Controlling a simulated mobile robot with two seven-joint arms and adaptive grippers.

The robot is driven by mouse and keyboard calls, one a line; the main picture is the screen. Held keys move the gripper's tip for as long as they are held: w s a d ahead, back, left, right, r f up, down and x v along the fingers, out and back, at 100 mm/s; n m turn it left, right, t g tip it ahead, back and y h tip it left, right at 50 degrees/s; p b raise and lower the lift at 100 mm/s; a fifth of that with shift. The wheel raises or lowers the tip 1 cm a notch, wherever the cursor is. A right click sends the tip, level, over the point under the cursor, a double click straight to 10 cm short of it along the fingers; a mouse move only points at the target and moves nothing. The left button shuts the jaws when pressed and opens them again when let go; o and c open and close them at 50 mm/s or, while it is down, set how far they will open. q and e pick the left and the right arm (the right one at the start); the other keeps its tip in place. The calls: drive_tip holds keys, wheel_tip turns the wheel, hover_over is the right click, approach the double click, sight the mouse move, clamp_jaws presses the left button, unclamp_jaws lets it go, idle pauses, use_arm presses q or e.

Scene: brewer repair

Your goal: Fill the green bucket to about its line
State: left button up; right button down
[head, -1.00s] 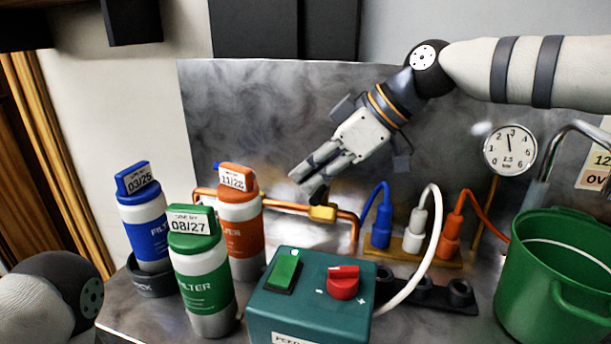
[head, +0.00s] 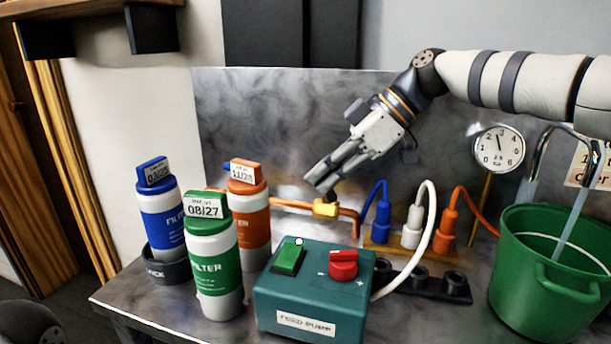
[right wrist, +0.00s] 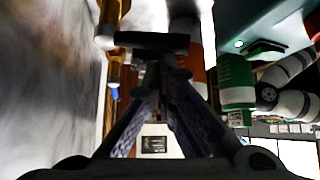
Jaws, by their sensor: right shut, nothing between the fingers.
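The green bucket (head: 535,300) stands at the right end of the bench, with a pale line (head: 535,236) around its inside. A pale blue water stream (head: 572,222) falls from the curved metal spout (head: 545,150) into it. I cannot make out the water level inside. My left gripper is out of view.
A teal pump box (head: 310,300) with a green switch (head: 289,257) and red knob (head: 343,264) stands in front. Blue, green (head: 215,265) and orange filter bottles stand left. Blue, white and orange plugs (head: 412,228) stand between valve and bucket. A round gauge (head: 498,150) is behind.

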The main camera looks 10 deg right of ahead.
drive_tip(key=shift+w+d, duration=0.1)
drive_tip(key=shift+d, duration=1.3)
drive_tip(key=shift+r, duration=0.1)
